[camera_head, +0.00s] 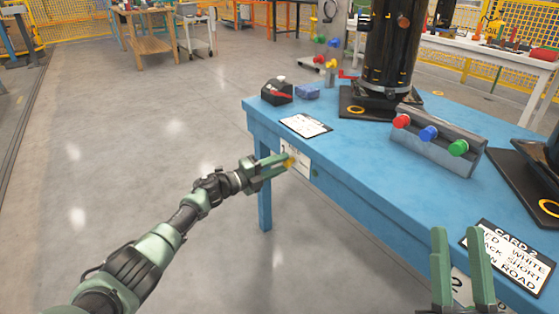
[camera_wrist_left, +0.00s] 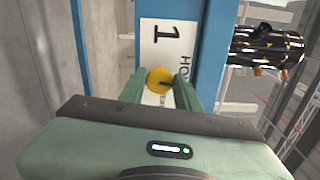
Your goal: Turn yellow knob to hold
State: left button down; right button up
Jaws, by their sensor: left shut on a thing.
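The yellow knob (camera_wrist_left: 159,80) sits on a white panel (camera_wrist_left: 160,40) marked "1" and "HO…" on the blue table's side; the rest of that word is hidden. A dark pointer line shows on the knob's face. My left gripper (camera_wrist_left: 160,88) is shut on the knob, with one finger on each side. In the head view my left gripper (camera_head: 283,164) reaches the table's side, and a bit of the yellow knob (camera_head: 289,162) shows between its fingertips. My right gripper (camera_head: 461,232) is at the bottom right, its two fingers apart, with nothing seen between them.
The blue table (camera_head: 350,150) holds a clipboard (camera_head: 305,125), a grey box with red, blue and green knobs (camera_head: 437,140), a black compressor (camera_head: 390,50), a black-and-red device (camera_head: 277,92) and a sign reading "CARD 2" (camera_head: 508,256). Open floor (camera_head: 130,150) lies left of the table.

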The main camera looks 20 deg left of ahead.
pick_arm(q)
jog(key=shift+n+p, duration=0.3)
jog(key=shift+n, duration=0.4)
pick_arm(e)
jog(key=shift+w+f+g+h, duration=0.15)
jog(key=shift+w+f+g, duration=0.4)
jog(key=shift+f, duration=0.25)
jog(key=shift+w+f+g+h, duration=0.15)
jog(key=shift+w+f+g, duration=0.35)
jog(key=shift+f, duration=0.25)
pick_arm(q)
jog(key=c, duration=1)
grip_release()
jog(key=shift+c, duration=0.2)
pick_arm(e)
jog(key=shift+a, duration=0.1)
pick_arm(q)
jog(key=shift+s+a, duration=0.15)
jog(key=shift+a, duration=0.05)
jog(key=p+v, duration=0.2)
jog(key=v, duration=0.5)
jog(key=shift+s+p, duration=0.2)
jog(key=shift+p, duration=0.1)
pick_arm(e)
notch_tip(320, 180, down, 12)
jog(key=w+d+g+h, duration=0.1)
jog(key=g+h, duration=0.1)
jog(key=g, duration=0.5)
jog(key=shift+d+r, duration=0.15)
jog(key=shift+d, duration=0.05)
